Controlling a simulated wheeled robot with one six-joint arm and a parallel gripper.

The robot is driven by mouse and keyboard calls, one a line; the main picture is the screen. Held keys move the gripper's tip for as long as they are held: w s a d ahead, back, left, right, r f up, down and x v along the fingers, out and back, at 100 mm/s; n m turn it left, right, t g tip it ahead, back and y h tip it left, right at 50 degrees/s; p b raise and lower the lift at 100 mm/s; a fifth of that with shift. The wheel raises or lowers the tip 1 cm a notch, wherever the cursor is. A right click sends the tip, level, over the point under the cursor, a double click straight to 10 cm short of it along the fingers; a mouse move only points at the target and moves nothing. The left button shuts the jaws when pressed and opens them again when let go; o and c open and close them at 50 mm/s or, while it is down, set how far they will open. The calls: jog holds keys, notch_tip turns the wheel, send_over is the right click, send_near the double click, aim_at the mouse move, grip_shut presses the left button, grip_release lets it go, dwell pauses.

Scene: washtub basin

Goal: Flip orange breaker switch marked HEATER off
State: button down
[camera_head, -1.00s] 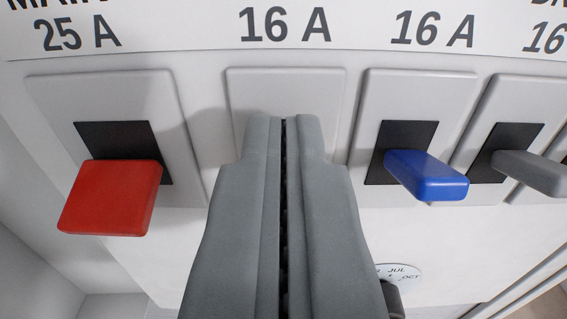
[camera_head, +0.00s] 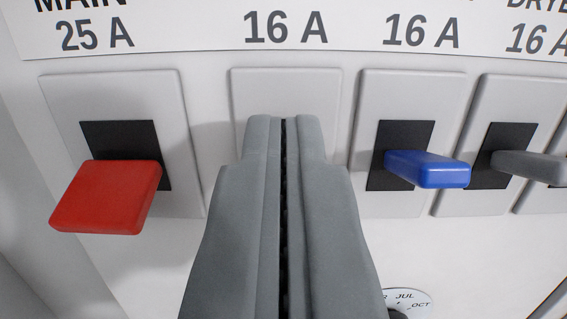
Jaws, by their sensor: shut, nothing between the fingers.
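My gripper (camera_head: 284,122) is shut, its two grey fingers pressed together with nothing between them. Its tips are in front of the second breaker plate (camera_head: 285,88) from the left, under a "16 A" label (camera_head: 285,27). The fingers cover most of that plate, and any switch lever on it is hidden. No orange lever shows, and the word HEATER is not readable in view. I cannot tell whether the fingertips touch anything.
Left of the fingers, a red lever (camera_head: 106,196) under "25 A" sticks out, tilted down. To the right are a blue lever (camera_head: 428,169) and a grey lever (camera_head: 530,166). A round dial with month names (camera_head: 405,299) sits at lower right.

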jog(key=shift+f+t, duration=0.35)
jog(key=shift+t, duration=0.45)
jog(key=shift+s+f+t, duration=0.15)
jog(key=shift+f+t, duration=0.15)
jog(key=shift+t, duration=0.1)
jog(key=shift+r, duration=0.1)
notch_tip(320, 180, up, 4)
jog(key=s, duration=0.2)
jog(key=s+f, duration=0.6)
jog(key=s, duration=0.1)
jog(key=shift+f, duration=0.4)
jog(key=shift+s, duration=0.15)
